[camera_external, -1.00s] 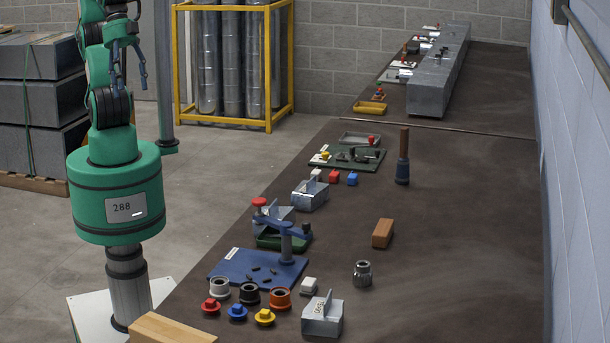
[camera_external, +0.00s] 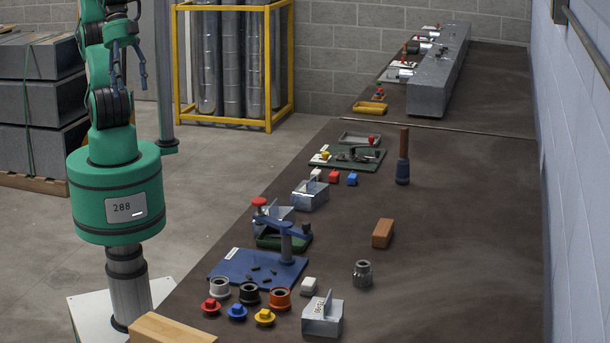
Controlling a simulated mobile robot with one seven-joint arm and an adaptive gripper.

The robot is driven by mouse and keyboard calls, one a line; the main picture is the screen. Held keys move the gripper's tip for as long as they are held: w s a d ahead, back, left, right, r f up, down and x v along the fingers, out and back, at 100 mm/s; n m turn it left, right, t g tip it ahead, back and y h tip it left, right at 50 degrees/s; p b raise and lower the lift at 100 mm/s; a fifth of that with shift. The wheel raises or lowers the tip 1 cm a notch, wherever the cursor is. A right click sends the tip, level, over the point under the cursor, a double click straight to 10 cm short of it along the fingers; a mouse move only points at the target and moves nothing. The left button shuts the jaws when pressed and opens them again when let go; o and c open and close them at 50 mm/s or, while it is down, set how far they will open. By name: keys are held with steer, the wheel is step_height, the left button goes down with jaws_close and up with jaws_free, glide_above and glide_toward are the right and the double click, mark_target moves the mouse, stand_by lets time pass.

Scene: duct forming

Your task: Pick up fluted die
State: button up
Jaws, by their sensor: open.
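A short grey metal cylinder with a ridged side (camera_external: 362,273) stands upright on the dark bench, right of the blue fixture; it looks like the fluted die. My gripper (camera_external: 129,77) is at the upper left, beside my green arm and off the bench. Its two thin fingers are spread apart and point down, with nothing seen between them. It is far from the metal cylinder, which nothing touches.
A blue fixture (camera_external: 230,270) with a raised arm stands left of the cylinder. Ringed and coloured pieces (camera_external: 265,317), a metal block (camera_external: 322,318) and a small white block (camera_external: 309,285) lie nearby. A wooden block (camera_external: 382,233) lies behind. Bench right of the cylinder is clear.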

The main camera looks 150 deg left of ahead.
steer(key=shift+c, duration=1.4)
